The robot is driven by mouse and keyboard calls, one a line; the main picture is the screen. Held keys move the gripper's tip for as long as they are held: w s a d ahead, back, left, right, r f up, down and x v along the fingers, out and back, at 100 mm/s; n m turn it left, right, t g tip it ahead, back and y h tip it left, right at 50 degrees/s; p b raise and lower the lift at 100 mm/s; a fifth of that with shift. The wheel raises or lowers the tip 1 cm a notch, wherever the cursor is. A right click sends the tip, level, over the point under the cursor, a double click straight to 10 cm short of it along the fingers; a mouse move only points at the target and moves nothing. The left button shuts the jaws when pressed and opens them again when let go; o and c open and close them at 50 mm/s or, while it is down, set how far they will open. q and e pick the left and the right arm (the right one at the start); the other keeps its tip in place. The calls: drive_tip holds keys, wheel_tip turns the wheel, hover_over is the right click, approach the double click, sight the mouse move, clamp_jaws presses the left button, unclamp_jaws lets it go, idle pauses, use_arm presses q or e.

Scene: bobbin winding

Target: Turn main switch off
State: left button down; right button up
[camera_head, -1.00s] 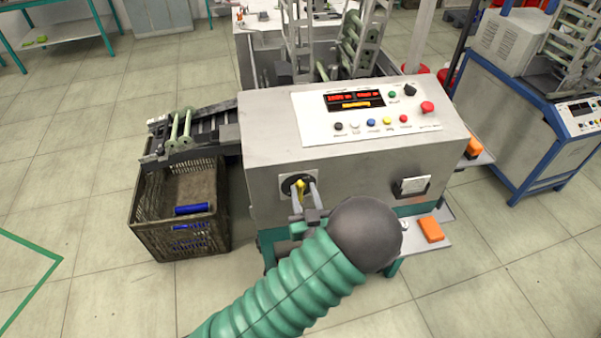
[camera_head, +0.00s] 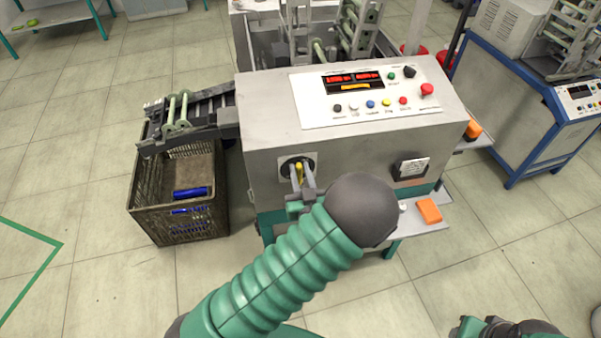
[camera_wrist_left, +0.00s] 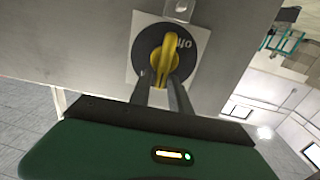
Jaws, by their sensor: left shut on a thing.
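The main switch is a yellow knob (camera_head: 299,170) on a round black plate, on the front of the grey machine (camera_head: 350,150). In the left wrist view the yellow knob (camera_wrist_left: 165,58) stands nearly upright, with the printed word "off" beside its upper right. My left gripper (camera_head: 301,180) is shut on the knob, with one grey finger on either side of it; the fingers also show in the left wrist view (camera_wrist_left: 160,82). Dark and green parts of my right arm (camera_head: 500,328) show at the bottom right edge; its fingers cannot be made out.
A control panel (camera_head: 372,115) with coloured buttons and red displays is on the machine's sloped top. A brown crate (camera_head: 150,210) with blue bobbins stands to the left. An orange object (camera_head: 429,211) lies on a side shelf. A blue machine (camera_head: 520,130) stands at right.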

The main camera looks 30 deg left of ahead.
use_arm(q)
drive_tip(key=shift+s+d+f, duration=0.1)
drive_tip(key=shift+f, duration=0.3)
drive_tip(key=n+b, duration=0.6)
drive_tip(key=b, duration=0.1)
drive_tip(key=s+a+f+n+b, duration=0.1)
drive_tip(key=n+b, duration=0.5)
drive_tip(key=b, duration=0.1)
drive_tip(key=f+n+b, duration=0.1)
drive_tip(key=n+b, duration=0.4)
drive_tip(key=b, duration=0.2)
drive_tip(key=shift+s+a+f+n, duration=0.15)
drive_tip(key=shift+s+a+n, duration=0.2)
drive_tip(key=shift+n, duration=0.05)
